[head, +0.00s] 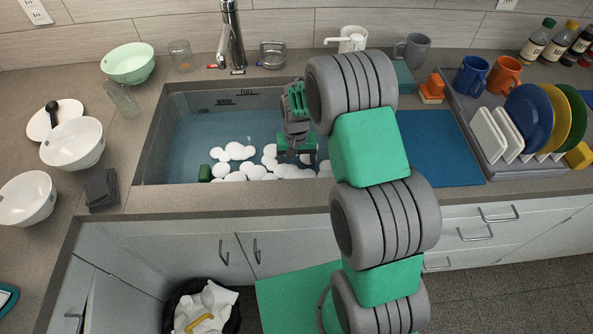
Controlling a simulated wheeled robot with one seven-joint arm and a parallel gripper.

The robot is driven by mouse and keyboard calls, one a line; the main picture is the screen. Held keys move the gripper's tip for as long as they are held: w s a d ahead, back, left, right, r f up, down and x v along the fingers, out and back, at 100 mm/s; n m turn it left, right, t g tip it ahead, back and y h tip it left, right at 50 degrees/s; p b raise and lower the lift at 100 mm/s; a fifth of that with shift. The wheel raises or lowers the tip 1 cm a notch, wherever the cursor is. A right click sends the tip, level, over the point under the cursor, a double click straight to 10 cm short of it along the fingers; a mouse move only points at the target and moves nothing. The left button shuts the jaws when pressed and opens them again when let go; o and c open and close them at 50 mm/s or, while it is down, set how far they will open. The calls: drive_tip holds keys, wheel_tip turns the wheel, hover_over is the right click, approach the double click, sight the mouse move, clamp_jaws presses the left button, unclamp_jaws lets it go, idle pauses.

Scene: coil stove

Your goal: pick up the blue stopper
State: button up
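I cannot make out a blue stopper in the head view. It may be hidden under the foam, in the water or behind my arm. The sink (150,150) holds bluish water (195,140) with white foam clumps (235,152) floating on it. My gripper (297,158) points down over the sink, just above or at the foam. Its fingertips are too small and dark to tell whether they are open or shut, and nothing is clearly seen in them.
A faucet (233,40) stands behind the sink. A small green block (205,172) is at the sink's front left. White bowls (72,143) stand on the left counter. A blue mat (440,148) and a dish rack (480,170) with plates are to the right.

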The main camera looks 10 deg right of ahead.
drive_tip(key=shift+f, duration=0.1)
drive_tip(key=shift+c, duration=0.3)
drive_tip(key=c, duration=1.4)
drive_tip(key=shift+c, duration=0.2)
